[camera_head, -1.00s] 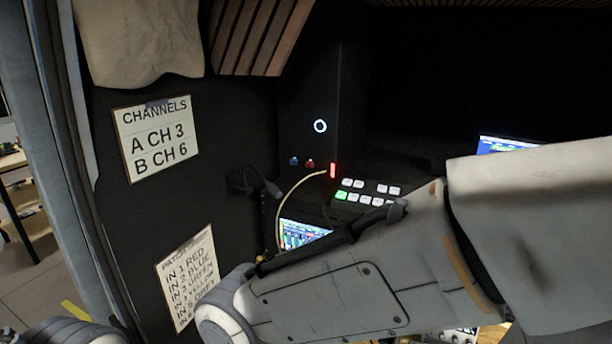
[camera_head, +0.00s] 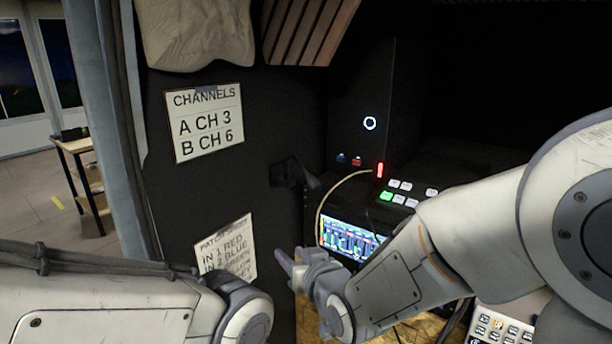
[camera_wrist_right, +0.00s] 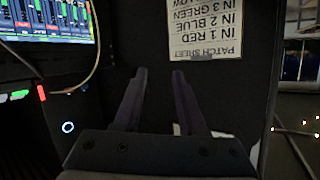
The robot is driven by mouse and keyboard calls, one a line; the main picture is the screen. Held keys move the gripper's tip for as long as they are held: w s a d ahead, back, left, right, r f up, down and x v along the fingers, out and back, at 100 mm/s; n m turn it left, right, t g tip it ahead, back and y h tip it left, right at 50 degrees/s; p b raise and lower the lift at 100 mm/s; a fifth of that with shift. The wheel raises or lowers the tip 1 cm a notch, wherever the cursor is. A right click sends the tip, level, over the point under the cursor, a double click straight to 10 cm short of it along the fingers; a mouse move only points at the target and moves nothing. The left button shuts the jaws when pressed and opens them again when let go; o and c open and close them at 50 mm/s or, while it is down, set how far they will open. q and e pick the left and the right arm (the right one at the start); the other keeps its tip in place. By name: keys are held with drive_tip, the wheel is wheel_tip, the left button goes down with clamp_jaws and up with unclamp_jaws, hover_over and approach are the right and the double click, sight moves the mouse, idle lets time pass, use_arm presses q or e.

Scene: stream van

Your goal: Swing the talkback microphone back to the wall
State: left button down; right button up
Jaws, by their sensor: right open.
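The talkback microphone appears to be the dark jointed piece (camera_head: 308,180) on the black wall, right of and below the channels sheet in the head view. Its dark mount is against the wall, and its short arm points right and down. Its full shape is hard to tell against the black. My right gripper (camera_head: 288,262) is below it, apart from it, beside the patch sheet. In the right wrist view its two fingers (camera_wrist_right: 160,74) are apart with nothing between them. My left arm enters at lower left, but its gripper is out of view.
The channels sheet (camera_head: 204,122) and patch sheet (camera_head: 228,246) are on the wall. A lit screen (camera_head: 346,240), a pale curved cable (camera_head: 326,194) and a button panel (camera_head: 398,192) are to the right. A wooden surface (camera_head: 372,322) lies below.

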drive_tip(key=w+d+r+m+t, duration=0.1)
drive_tip(key=w+d+r+t, duration=0.1)
drive_tip(key=w+r+t, duration=0.2)
drive_tip(key=m+t, duration=0.1)
drive_tip(key=t, duration=0.4)
approach(304, 169)
drive_tip(key=p+x, duration=0.4)
drive_tip(key=x, duration=0.5)
drive_tip(key=shift+w+d, duration=0.1)
drive_tip(key=shift+w, duration=0.45)
clamp_jaws()
